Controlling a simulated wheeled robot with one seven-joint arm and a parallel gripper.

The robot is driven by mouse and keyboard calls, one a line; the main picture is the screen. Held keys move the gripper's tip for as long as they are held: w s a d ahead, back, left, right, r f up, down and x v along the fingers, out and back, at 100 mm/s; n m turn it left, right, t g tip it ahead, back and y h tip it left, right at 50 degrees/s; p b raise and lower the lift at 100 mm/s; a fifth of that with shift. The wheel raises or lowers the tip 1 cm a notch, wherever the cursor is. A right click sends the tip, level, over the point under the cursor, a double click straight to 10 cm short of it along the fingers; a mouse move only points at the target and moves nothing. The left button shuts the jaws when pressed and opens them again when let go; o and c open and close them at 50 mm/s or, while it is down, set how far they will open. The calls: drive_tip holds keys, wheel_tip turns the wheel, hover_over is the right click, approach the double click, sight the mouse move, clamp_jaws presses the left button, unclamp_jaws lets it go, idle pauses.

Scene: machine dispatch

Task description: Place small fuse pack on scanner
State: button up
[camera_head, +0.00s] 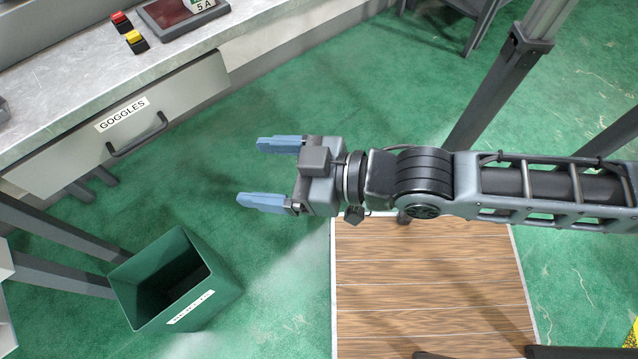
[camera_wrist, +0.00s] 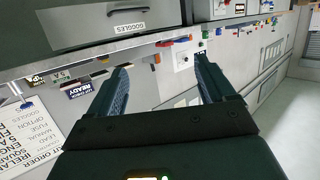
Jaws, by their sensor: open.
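My gripper (camera_head: 252,172) is open and empty, above the green floor in front of the workbench, with its two blue fingers pointing left. It also shows open in the wrist view (camera_wrist: 162,62). A flat device with a dark red panel (camera_head: 166,12) lies on the bench at the top of the head view; it looks like the scanner. A small white and green item marked 5 A (camera_head: 199,4) is at its upper edge, cut off by the frame. It may be the fuse pack; I cannot tell whether it touches the panel.
The metal bench (camera_head: 60,100) has a drawer labelled GOGGLES (camera_head: 125,122). A red button (camera_head: 121,20) and a yellow button (camera_head: 136,40) sit beside the device. A green bin (camera_head: 222,292) stands on the floor, lower left. A wooden board (camera_head: 430,290) lies below my arm.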

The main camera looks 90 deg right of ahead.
drive_tip(key=s+a+r+n+y, duration=0.2)
drive_tip(key=s+a+y, duration=0.1)
drive_tip(key=s, duration=0.4)
drive_tip(key=shift+a+r, duration=0.4)
drive_tip(key=shift+a, duration=0.4)
drive_tip(key=shift+s, duration=0.1)
idle(0.9)
